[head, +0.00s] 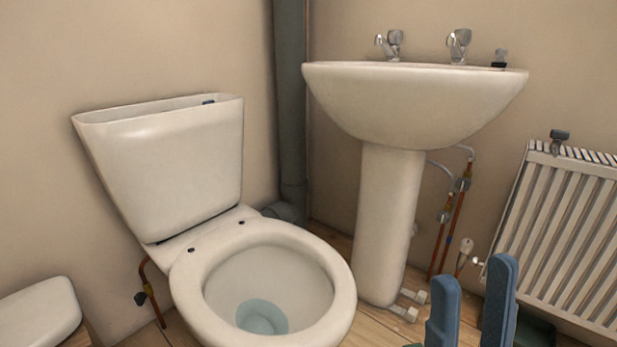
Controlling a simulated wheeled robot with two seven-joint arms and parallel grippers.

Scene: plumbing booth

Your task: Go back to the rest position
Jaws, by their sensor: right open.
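My right gripper (470,305) shows at the bottom right, its two blue fingers upright and apart, with nothing between them. It is in front of the floor between the basin pedestal and the radiator. My left gripper is not in view. The toilet (182,275) stands left of centre, its bowl open with water in it. Its cistern (170,165) has an open top, with a small dark part at the rim.
A white basin (415,105) with two taps stands on a pedestal (385,220). Copper pipes (452,230) run beside it. A radiator (565,225) is on the right wall. A grey soil pipe (290,100) fills the corner. A white lid (40,315) lies at lower left.

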